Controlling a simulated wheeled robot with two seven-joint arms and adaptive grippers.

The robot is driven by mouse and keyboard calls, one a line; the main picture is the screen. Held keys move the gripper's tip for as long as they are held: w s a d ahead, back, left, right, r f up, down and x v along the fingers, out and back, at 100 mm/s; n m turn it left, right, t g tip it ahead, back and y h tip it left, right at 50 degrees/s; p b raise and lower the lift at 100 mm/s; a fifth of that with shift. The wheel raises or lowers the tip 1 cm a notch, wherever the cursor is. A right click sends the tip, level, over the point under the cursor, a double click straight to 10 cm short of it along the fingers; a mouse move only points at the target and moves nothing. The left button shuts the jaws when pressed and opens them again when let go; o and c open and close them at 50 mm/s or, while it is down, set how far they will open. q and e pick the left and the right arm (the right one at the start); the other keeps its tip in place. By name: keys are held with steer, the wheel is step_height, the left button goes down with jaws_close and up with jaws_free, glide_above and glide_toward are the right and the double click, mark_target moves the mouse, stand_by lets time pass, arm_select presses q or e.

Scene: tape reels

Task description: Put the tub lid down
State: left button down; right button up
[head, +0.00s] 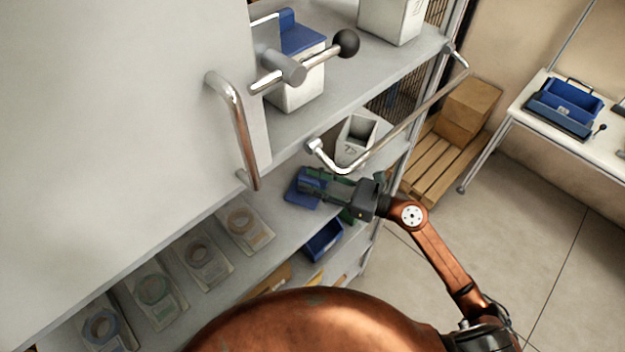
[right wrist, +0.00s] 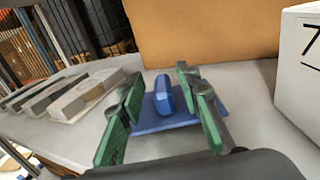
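The blue tub lid (head: 303,191) lies flat on the middle shelf, left of the open white tub (head: 355,138). In the right wrist view the lid (right wrist: 163,122) shows its raised blue handle (right wrist: 163,94). My right gripper (head: 322,184) reaches in from the right over the lid, partly covering it. In the right wrist view its green fingers are spread on either side of the handle, with visible gaps, so it is open and holds nothing. The open tub shows at the right edge of the right wrist view (right wrist: 302,62). My left gripper is not in view.
Several reels in clear cases (head: 243,228) line the shelf to the left. A bent metal rail (head: 400,127) and a door handle (head: 236,130) stand in front. A cardboard box (right wrist: 205,30) is behind the lid. A blue bin (head: 323,240) sits below.

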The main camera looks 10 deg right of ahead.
steer(key=b+v, duration=0.4)
steer(key=v, duration=0.7)
steer(key=shift+s+d+b, duration=0.25)
steer(key=shift+d+b, duration=0.05)
steer(key=shift+b, duration=0.05)
steer(key=shift+f, duration=0.1)
